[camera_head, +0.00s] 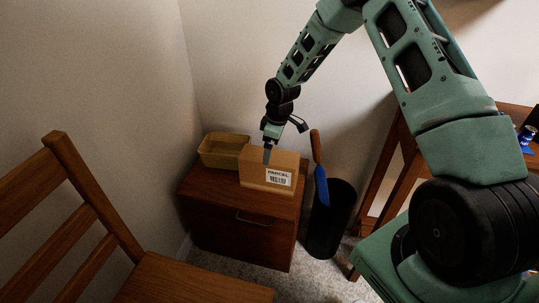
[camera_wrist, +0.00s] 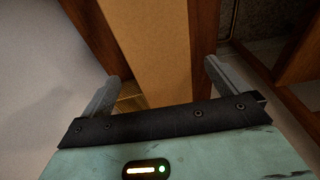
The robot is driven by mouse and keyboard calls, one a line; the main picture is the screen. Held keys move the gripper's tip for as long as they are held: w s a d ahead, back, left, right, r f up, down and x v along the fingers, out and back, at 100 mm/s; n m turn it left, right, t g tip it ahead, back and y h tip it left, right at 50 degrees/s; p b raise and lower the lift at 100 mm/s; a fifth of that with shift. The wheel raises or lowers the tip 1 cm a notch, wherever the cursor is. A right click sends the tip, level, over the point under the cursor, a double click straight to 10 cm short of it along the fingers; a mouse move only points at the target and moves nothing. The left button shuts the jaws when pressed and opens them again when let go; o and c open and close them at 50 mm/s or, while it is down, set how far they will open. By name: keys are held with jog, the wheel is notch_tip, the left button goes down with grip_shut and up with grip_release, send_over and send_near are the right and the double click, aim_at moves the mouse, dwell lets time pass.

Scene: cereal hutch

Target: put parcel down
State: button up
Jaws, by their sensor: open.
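The parcel (camera_head: 260,167) is a light brown cardboard box with a white "PARCEL" barcode label on its front. It stands on top of a small wooden cabinet (camera_head: 232,201), near its right side. My gripper (camera_head: 267,154) points down at the parcel's top. In the wrist view the parcel (camera_wrist: 152,45) lies between the two fingers of my open gripper (camera_wrist: 162,75), with a narrow gap at each side. The far finger is hidden in the head view.
A yellowish tray (camera_head: 223,150) stands on the cabinet just left of the parcel. A dark bin (camera_head: 331,225) with a blue-bladed, brown-handled tool (camera_head: 320,182) stands to the right. A wooden chair (camera_head: 84,230) is at the left. Walls close in behind.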

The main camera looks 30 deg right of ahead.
jog(key=r, duration=0.5)
jog(key=shift+s+d+p, duration=0.25)
jog(key=shift+p, duration=0.1)
jog(key=s+a+r, duration=0.6)
jog(key=s+a, duration=0.1)
jog(key=a, duration=0.2)
jog(key=s+a+r, duration=0.6)
jog(key=s+a, duration=0.1)
jog(key=a, duration=0.2)
jog(key=s+a+r, duration=0.2)
jog(key=s, duration=0.9)
jog(key=s+a+r+m+g, duration=0.1)
jog(key=s+a+r, duration=0.1)
jog(key=s, duration=0.9)
jog(key=shift+r+h, duration=0.3)
jog(key=shift+r, duration=0.45)
jog(key=shift+w+a, duration=0.1)
notch_tip(320, 180, up, 17)
jog(key=p, duration=1.7)
jog(key=shift+r, duration=0.15)
